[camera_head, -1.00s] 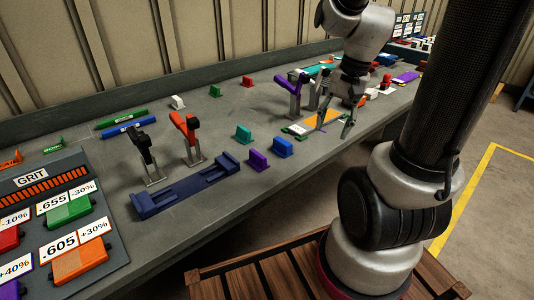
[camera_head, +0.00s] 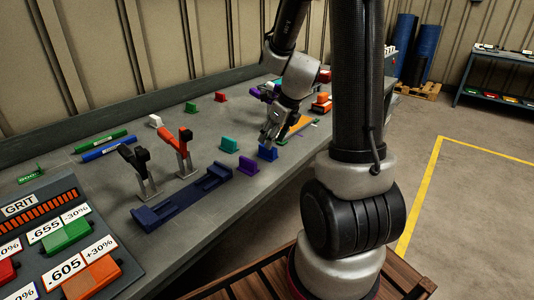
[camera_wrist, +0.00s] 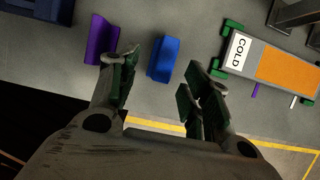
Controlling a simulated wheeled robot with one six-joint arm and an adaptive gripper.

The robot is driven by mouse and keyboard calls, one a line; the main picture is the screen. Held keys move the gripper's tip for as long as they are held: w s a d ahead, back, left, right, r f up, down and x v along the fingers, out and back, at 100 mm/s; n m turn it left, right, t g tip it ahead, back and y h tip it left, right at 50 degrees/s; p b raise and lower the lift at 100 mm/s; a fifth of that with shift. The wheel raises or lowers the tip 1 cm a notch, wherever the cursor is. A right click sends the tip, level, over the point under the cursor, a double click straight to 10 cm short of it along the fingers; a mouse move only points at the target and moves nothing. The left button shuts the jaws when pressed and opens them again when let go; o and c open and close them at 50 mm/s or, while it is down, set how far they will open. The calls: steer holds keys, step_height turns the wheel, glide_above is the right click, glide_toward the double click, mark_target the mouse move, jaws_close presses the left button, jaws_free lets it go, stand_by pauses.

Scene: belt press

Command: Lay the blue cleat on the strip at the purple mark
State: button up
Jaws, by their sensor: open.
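The blue cleat (camera_head: 268,153) stands on the grey bench near its front edge. In the wrist view the blue cleat (camera_wrist: 163,58) lies ahead of and between my open fingers, not gripped. My gripper (camera_head: 270,136) is just above and behind it in the head view, and its spread fingers show in the wrist view (camera_wrist: 163,78). The orange strip (camera_head: 297,126) lies to the right of the cleat. In the wrist view the strip (camera_wrist: 288,70) sits beside a COLD label, with a small purple mark (camera_wrist: 255,90) at its near edge and a white one further right.
A purple cleat (camera_head: 248,164) stands close left of the blue one, near my left finger in the wrist view (camera_wrist: 101,40). A teal cleat (camera_head: 229,145) stands behind. A navy fixture (camera_head: 185,200) and lever clamps (camera_head: 182,150) are further left.

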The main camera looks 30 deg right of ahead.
mark_target(268, 152)
steer(key=x, duration=0.5)
steer(key=shift+w+d+f, duration=0.25)
steer(key=shift+d+f, duration=0.1)
steer(key=shift+c, duration=0.2)
jaws_close()
